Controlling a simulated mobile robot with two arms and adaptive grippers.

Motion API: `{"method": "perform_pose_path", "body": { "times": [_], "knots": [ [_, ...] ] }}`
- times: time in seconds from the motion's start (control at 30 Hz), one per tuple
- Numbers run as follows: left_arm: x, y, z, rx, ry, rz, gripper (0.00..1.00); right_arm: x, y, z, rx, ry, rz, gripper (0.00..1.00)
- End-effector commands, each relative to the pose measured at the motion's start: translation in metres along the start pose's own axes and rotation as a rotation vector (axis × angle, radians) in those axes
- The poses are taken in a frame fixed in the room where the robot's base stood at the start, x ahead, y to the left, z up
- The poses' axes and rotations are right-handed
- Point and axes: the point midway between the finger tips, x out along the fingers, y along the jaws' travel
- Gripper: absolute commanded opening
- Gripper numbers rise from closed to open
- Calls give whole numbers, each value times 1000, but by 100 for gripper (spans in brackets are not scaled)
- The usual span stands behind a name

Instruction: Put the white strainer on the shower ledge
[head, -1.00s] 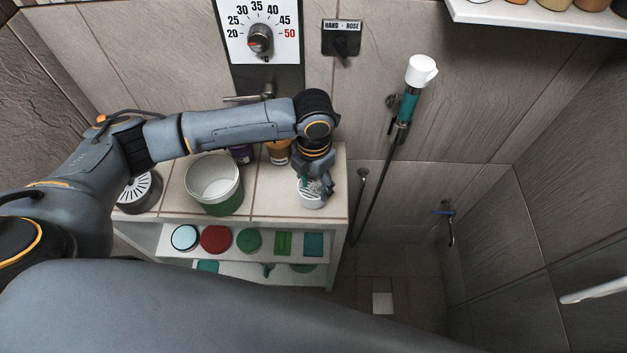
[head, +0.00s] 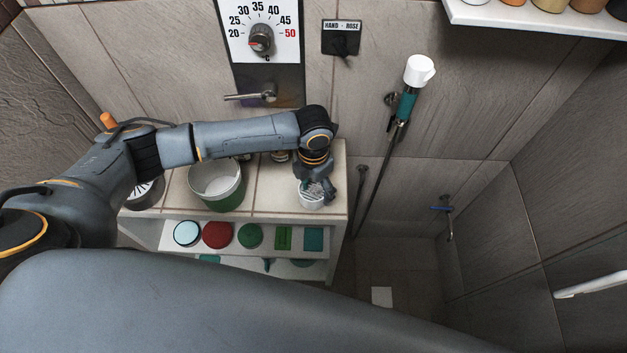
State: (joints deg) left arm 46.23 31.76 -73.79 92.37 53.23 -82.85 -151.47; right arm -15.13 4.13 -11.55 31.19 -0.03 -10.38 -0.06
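The white strainer (head: 310,198), a small slotted cup, is at the right end of the tiled ledge (head: 268,201) in the head view. Whether its base rests on the ledge is hard to tell. My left gripper (head: 320,188) points down over it, with its fingers at the strainer's right side and rim. The fingers are small and partly overlap the strainer, so their grip is unclear. My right gripper is out of view.
A white and green bucket (head: 222,202) stands left of the strainer. A jar (head: 280,157) is behind, partly hidden by my arm. Coloured items, including a red disc (head: 217,235), sit on the shelf below. A hose with a white-topped hand shower (head: 419,70) hangs at right.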

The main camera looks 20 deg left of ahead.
Motion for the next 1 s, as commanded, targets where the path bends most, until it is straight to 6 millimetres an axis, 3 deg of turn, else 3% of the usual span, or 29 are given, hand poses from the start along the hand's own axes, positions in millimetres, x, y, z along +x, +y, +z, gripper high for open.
{"method": "perform_pose_path", "body": {
  "times": [0.27, 0.43, 0.8, 1.0],
  "knots": [
    [-1, 0, 0, 0, 0, 0, 86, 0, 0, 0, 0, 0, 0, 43],
    [-14, 1, 2, 0, -5, 1, 86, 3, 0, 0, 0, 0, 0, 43],
    [-90, 0, 2, 1, -6, 1, 86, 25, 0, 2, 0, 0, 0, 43],
    [-117, 0, 1, -1, -2, 0, 86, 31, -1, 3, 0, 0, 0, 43]
  ]
}}
